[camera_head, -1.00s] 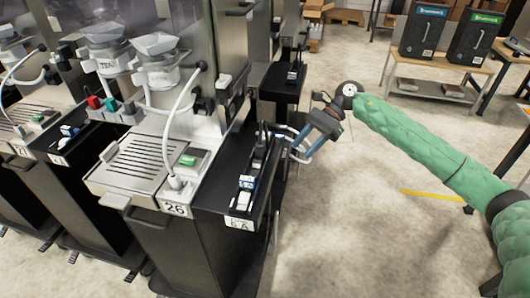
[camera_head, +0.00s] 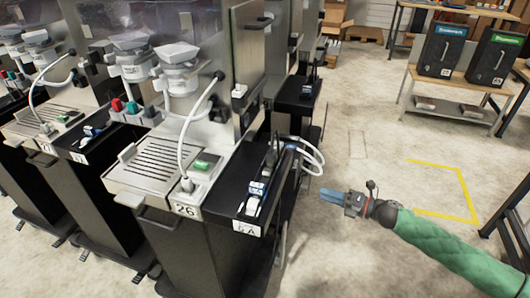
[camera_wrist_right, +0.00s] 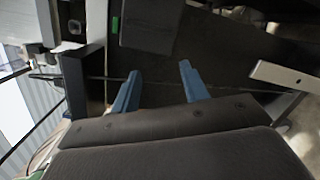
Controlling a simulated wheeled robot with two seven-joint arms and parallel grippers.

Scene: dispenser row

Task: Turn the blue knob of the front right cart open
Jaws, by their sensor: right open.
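A small blue-and-white fitting (camera_head: 258,188) sits on the cart's black side shelf. I cannot tell for certain which part is the blue knob. My right gripper (camera_head: 327,196) is to the right of the cart, over the floor, apart from the shelf. Its two blue fingers point left toward the cart. The right wrist view shows the fingers (camera_wrist_right: 160,88) spread with nothing between them. My left gripper is not in view.
Curved white hoses (camera_head: 312,158) stick out from the shelf's right side, above and left of my right gripper. More carts stand left and behind. A wooden bench (camera_head: 450,85) with two black boxes stands back right. The floor between is clear, with yellow tape.

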